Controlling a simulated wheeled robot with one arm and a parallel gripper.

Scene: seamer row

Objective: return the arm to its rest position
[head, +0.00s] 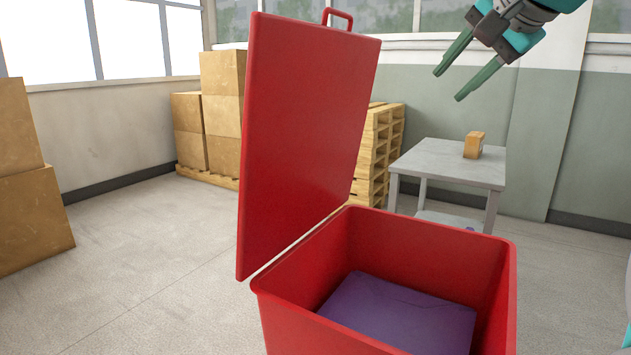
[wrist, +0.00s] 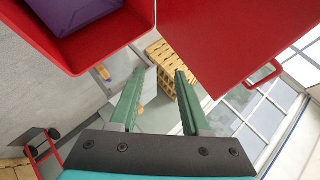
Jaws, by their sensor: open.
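My gripper (head: 449,76) is at the upper right of the head view, raised above and behind the red bin. Its two green fingers are apart with nothing between them. The gripper also shows in the wrist view (wrist: 159,82), its fingers pointing toward the gap between the red bin (wrist: 146,22) and its lid (wrist: 220,45). The arm beyond the gripper is mostly out of the head view.
The red bin (head: 508,290) stands in front, its lid (head: 308,130) upright and open. A purple thing (head: 400,315) lies inside. A grey table (head: 440,160) behind holds a small orange-brown block (head: 474,145). Cardboard boxes (head: 222,100) and wooden pallets (head: 378,150) stand behind the lid.

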